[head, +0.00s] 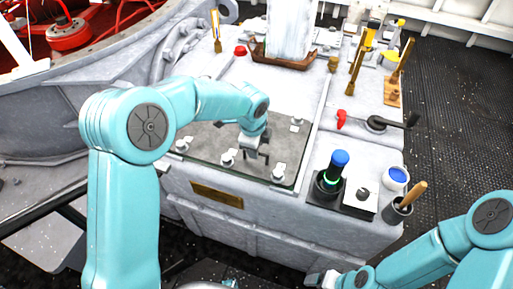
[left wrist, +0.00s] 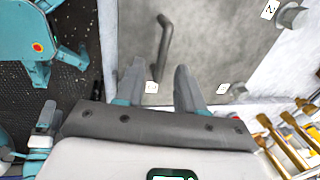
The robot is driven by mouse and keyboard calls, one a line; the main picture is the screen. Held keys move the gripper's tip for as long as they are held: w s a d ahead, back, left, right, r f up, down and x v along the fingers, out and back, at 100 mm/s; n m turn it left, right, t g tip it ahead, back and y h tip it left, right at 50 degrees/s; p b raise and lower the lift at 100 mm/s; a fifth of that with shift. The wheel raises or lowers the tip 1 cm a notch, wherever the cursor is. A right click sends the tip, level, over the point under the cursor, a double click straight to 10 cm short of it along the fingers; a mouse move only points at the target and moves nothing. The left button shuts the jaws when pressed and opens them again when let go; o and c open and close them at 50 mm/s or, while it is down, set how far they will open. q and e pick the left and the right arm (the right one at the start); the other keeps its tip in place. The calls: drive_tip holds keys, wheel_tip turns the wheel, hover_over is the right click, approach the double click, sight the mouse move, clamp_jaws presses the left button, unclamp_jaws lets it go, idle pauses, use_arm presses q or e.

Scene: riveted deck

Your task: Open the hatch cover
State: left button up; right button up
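The hatch cover (head: 205,143) is a flat grey panel set in the top of the white deck box, with several small white latches, such as the front one (head: 228,157), around its edge. A dark bent handle (left wrist: 165,45) stands on the cover in the left wrist view. My left gripper (head: 260,155) is over the right part of the cover.
A blue-topped joystick (head: 332,172) with a green ring stands right of the cover. Beside it are a blue-and-white jar (head: 396,177) and a cup with a wooden handle (head: 400,208). A red-tipped lever (head: 370,122), brushes (head: 355,72) and a model boat (head: 285,56) are farther back.

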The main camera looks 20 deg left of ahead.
use_arm(q)
drive_tip(key=shift+w+f, duration=0.15)
drive_tip(key=shift+f, duration=0.35)
drive_tip(key=shift+w+f, duration=0.15)
drive_tip(key=shift+f, duration=0.35)
clamp_jaws()
drive_tip(key=shift+w, duration=0.1)
